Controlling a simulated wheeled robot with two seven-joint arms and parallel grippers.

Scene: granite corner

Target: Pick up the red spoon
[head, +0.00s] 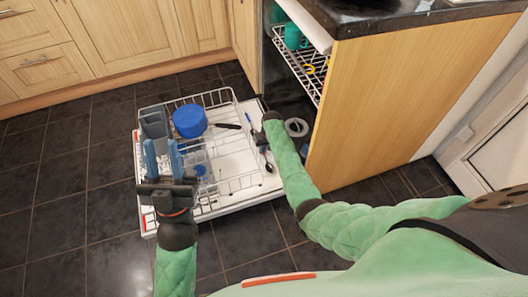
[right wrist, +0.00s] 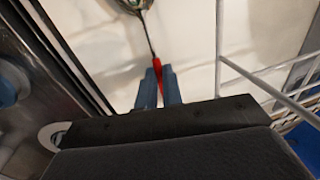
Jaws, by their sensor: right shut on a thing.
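The red spoon (right wrist: 157,66) shows in the right wrist view, with a red handle, a thin dark stem and a metal bowl at the top edge. Its handle end is between the two blue fingers of my right gripper (right wrist: 158,86), which is shut on it. In the head view my right gripper (head: 264,140) is low over the right side of the pulled-out dishwasher door and rack (head: 240,184). The spoon is too small to make out clearly there. My left gripper (head: 162,147) is open and empty, its blue fingers apart above the rack's left side.
A blue bowl (head: 190,121) and a grey cutlery basket (head: 154,122) stand in the white wire rack. A dark-handled utensil (head: 228,126) lies near the bowl. A wooden panel (head: 385,110) and countertop (head: 400,17) close off the right. Dark tiled floor (head: 60,200) is clear at left.

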